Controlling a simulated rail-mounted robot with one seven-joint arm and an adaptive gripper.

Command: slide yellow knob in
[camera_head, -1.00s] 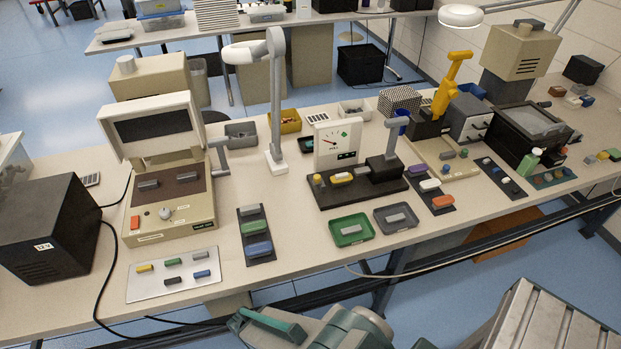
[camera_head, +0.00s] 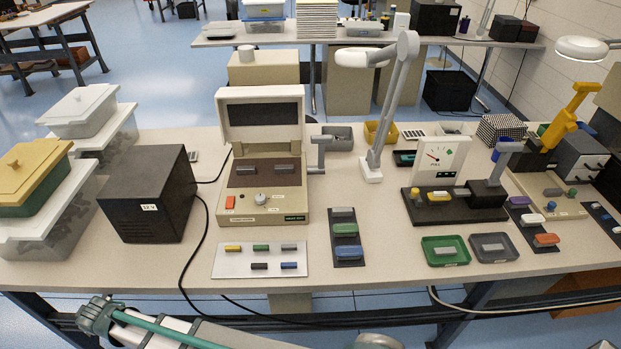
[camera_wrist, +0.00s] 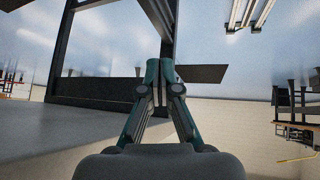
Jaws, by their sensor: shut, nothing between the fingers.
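A small yellow knob (camera_head: 415,192) stands at the left end of the black base (camera_head: 460,217) of the gauge fixture marked PULL. A yellow-topped bar (camera_head: 438,197) lies just to its right on the same base. Another yellow bar (camera_head: 233,248) sits on the white plate at the front left, so which yellow piece is meant is not clear from the picture. My gripper (camera_wrist: 160,72) is shut and empty in the wrist view. It points at the underside of a bench and a wall, away from all the yellow pieces.
A beige machine with an open lid (camera_head: 262,205) stands left of the gauge fixture. A black 12 V box (camera_head: 150,205) and stacked bins are farther left. A green tray (camera_head: 430,262) and a grey tray (camera_head: 480,257) lie in front of the fixture. A lamp (camera_head: 372,172) stands behind.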

